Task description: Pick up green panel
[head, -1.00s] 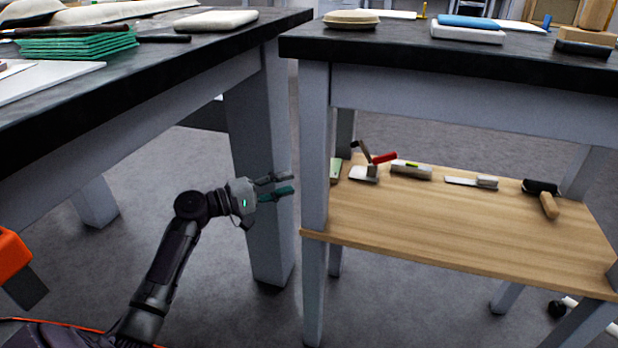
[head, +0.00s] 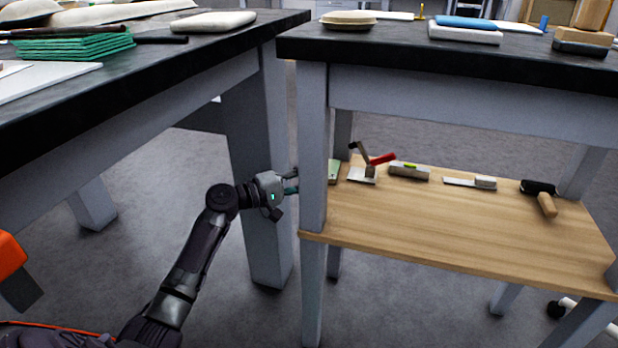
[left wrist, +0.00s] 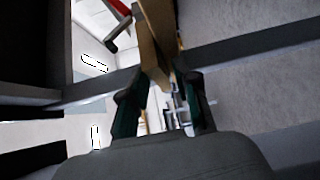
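A pale green panel (head: 334,171) lies at the left end of the wooden shelf, partly hidden behind the table's front leg in the head view. I cannot make it out for sure in the left wrist view. My left gripper (head: 291,182) is left of that leg, at about shelf height and apart from the panel in the picture. In the left wrist view its two dark green fingers (left wrist: 162,88) stand apart with nothing held between them. My right gripper is not in view.
The front leg (head: 313,150) stands between my gripper and the wooden shelf (head: 450,235). A stack of green sheets (head: 75,47) lies on the left table.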

